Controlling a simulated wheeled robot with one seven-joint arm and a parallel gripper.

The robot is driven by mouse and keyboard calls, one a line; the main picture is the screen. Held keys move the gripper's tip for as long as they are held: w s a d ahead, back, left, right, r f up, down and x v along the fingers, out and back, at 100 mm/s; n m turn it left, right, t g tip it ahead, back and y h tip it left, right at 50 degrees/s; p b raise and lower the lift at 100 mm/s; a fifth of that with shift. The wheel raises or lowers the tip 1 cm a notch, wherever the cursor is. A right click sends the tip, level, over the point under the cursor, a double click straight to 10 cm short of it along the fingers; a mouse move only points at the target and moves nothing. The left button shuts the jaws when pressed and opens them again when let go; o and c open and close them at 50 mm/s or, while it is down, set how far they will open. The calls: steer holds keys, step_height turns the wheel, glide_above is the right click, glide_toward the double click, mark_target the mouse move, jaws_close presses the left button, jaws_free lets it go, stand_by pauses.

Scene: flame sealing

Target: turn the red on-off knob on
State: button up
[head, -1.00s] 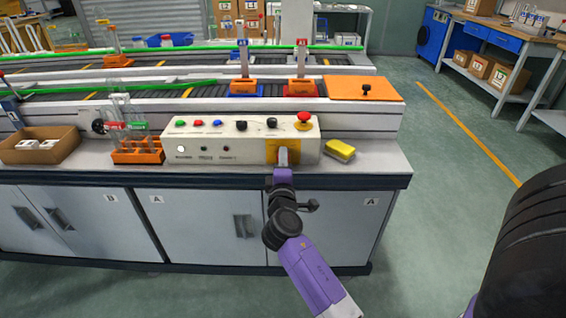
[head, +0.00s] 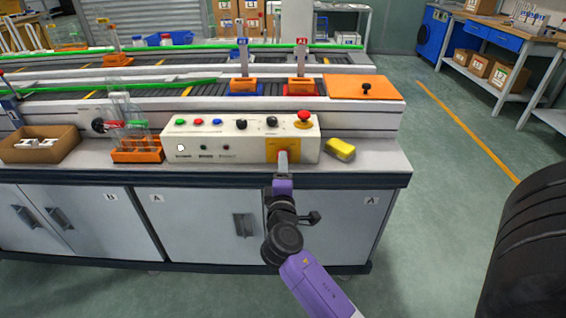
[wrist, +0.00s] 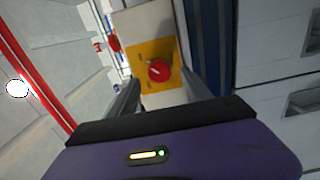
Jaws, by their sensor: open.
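The red on-off knob (wrist: 158,70) sits on a yellow plate (wrist: 140,77) on the front of the white control box (head: 215,140). In the head view its red edge (head: 283,153) shows just past my gripper (head: 283,160), which hides most of it. In the wrist view my gripper (wrist: 160,84) is open, with one dark finger to each side of the knob and nothing held. The knob lies between the finger lines; I cannot tell whether either finger touches it.
A red emergency button (head: 304,117) and black knobs (head: 242,124) are on the box top. A yellow sponge (head: 340,149) lies right of the box. An orange rack with tubes (head: 138,150) and a cardboard tray (head: 40,145) stand left. The bench front edge runs below my wrist.

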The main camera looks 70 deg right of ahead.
steer(key=v, duration=0.3)
steer(key=shift+s+a, duration=0.1)
steer(key=shift+a, duration=0.15)
stand_by(0.4)
steer(key=a+r+t+y+p, duration=0.3)
steer(key=a+t+y, duration=0.65)
steer(key=a, duration=1.25)
steer(key=s+a+r+m+g+y+p, duration=0.1)
steer(key=s+a+r+m+y+p, duration=0.1)
steer(key=s+a, duration=0.4)
steer(key=s+a+r+m+y+p, duration=0.2)
steer(key=s+a+r+y+p, duration=0.3)
steer(key=s, duration=0.8)
steer(key=shift+s+a+r+g+p, duration=0.3)
steer(key=shift+a+r+p, duration=0.4)
steer(key=shift+a+p, duration=0.3)
